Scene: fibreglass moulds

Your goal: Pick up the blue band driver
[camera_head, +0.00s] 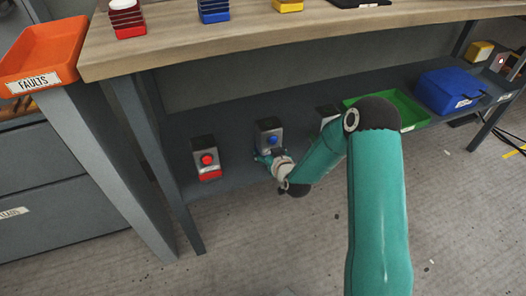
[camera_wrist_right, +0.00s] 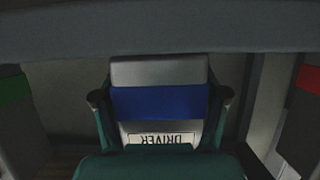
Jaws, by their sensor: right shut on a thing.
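The blue band driver (camera_head: 269,127) is a grey block with a blue round part on its front, at the lower shelf under the bench. In the right wrist view its blue band (camera_wrist_right: 160,103) and an upside-down DRIVER label show. My right gripper (camera_wrist_right: 160,97) is shut on it, with one finger on each side. In the head view this gripper (camera_head: 272,159) is at the driver's lower front, partly hidden by my wrist. I cannot tell whether the driver touches the shelf. My left gripper is not in view.
A red-banded driver (camera_head: 207,158) stands to the left on the lower shelf (camera_head: 232,165). Another grey block (camera_head: 326,114) is to the right, partly behind my arm. A green tray (camera_head: 411,118) and blue box (camera_head: 450,91) sit farther right. The bench top (camera_head: 190,47) overhangs the shelf.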

